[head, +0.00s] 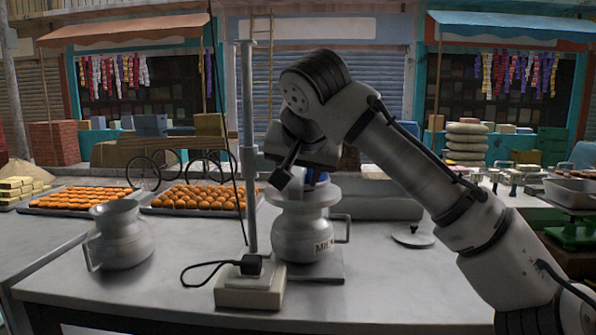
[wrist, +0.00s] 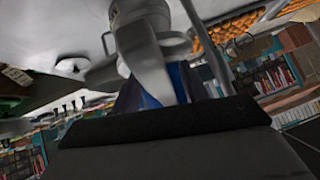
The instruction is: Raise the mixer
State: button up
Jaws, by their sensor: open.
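The mixer stands on the steel table, with a tall upright pole (head: 249,150) rising from a pale base box (head: 250,287). A blue part (head: 318,177), apparently the mixer's head, shows just above the mouth of a metal pot (head: 303,222) with lettering on its side. My gripper (head: 283,177) is open beside the blue part, over the pot's rim. My arm hides much of the mixer's head. In the wrist view the blue part (wrist: 180,85) lies just past a dark finger pad; whether they touch I cannot tell.
A second metal pot (head: 120,238) stands at the left. Trays of orange sweets (head: 195,198) lie behind it. A black plug and cable (head: 250,264) sit on the base box. A lid (head: 413,237) lies right of the pot. The table's front left is clear.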

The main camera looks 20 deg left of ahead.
grip_shut()
jog(key=shift+r, duration=0.15)
notch_tip(320, 180, up, 14)
jog(key=p, duration=0.7)
jog(key=shift+r+p, duration=0.2)
jog(key=shift+p, duration=0.15)
grip_release()
